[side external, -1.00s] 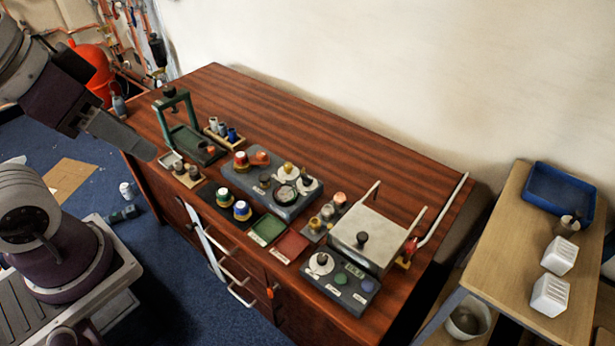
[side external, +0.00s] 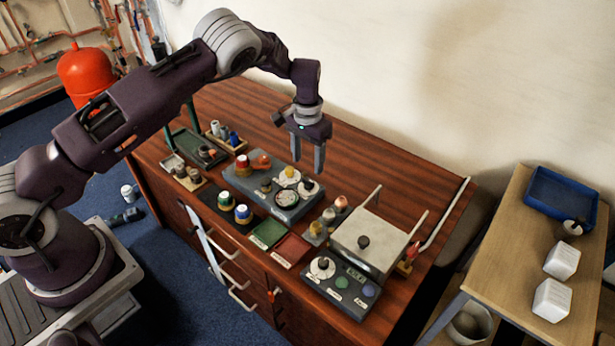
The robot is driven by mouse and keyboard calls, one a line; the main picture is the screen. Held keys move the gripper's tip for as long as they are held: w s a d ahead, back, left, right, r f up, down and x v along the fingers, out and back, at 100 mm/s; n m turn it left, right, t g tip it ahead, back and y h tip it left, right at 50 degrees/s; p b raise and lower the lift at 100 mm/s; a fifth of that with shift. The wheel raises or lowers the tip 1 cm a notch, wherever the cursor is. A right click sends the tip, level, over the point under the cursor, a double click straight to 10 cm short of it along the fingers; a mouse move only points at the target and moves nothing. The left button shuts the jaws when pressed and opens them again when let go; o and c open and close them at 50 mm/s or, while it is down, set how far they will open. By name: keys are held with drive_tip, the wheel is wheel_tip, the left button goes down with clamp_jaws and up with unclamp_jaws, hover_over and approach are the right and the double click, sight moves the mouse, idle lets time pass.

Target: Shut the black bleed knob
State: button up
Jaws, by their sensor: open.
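My gripper (side external: 307,165) is open and points down, with nothing between its fingers. In the picture it hangs just above the right end of a grey block (side external: 262,184) on the bench. A black knob (side external: 308,186) on a white disc shows right under the fingertips; they look apart from it, but the height gap is hard to judge. Another black knob (side external: 322,263) sits on a white dial of the grey panel at the front right. I cannot tell which is the bleed knob, nor read the labels.
The wooden bench (side external: 385,155) is clear along the back. A green frame (side external: 194,118) stands at the left, partly behind my arm. Coloured caps, a green pad (side external: 268,233) and a red pad (side external: 291,250) lie at the front. A white bent handle (side external: 440,215) rises at the right.

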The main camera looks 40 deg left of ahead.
sight(307, 181)
wheel_tip(307, 181, down, 7)
drive_tip(key=shift+r, duration=0.1)
clamp_jaws()
idle(0.3)
